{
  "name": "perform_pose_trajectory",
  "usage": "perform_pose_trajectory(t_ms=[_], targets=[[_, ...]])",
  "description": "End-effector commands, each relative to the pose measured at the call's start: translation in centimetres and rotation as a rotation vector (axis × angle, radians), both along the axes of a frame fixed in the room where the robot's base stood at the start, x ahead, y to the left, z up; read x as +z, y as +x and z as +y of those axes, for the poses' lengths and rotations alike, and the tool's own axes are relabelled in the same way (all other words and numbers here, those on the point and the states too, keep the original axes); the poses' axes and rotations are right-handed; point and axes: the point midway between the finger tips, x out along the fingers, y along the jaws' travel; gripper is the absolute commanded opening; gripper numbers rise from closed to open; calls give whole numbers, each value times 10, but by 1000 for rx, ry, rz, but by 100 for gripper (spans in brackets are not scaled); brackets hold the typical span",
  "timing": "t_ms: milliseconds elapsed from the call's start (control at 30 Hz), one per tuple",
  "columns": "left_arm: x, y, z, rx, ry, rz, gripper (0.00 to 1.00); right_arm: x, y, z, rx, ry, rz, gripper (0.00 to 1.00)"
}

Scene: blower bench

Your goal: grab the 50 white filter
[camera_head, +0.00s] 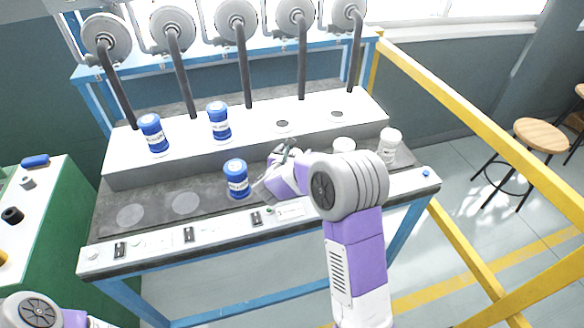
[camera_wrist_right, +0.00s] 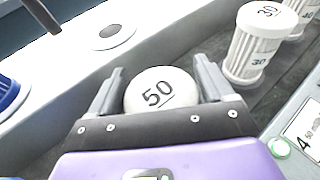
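The white filter marked 50 (camera_wrist_right: 160,92) stands between the two fingers of my right gripper (camera_wrist_right: 158,68) in the right wrist view, seen from above. The fingers are spread on either side of its round lid, and I see no clear grip on it. In the head view my right gripper (camera_head: 280,155) reaches over the middle of the bench and hides this filter. Only part of my left arm shows at the lower left; its gripper is out of view.
Blue filters (camera_head: 236,178) stand left of my gripper and on the raised step (camera_head: 255,140). Yellow railing (camera_head: 470,120) runs at right.

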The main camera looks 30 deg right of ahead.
Motion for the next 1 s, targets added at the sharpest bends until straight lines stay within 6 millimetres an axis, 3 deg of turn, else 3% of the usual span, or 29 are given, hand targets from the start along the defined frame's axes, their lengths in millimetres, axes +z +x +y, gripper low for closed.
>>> perform_pose_trajectory(t_ms=[33, 267, 567, 1000], targets=[[0, 0, 0, 0, 0, 0, 0, 0, 0, 0, 0, 0, 0, 72], [0, 0, 0, 0, 0, 0, 0, 0, 0, 0, 0, 0, 0, 38], [2, 0, 0, 0, 0, 0, 0, 8, 0, 0, -1, 0, -3, 38], [26, 0, 0, 0, 0, 0, 0, 88, 0, 1, 1, 0, -5, 38]])
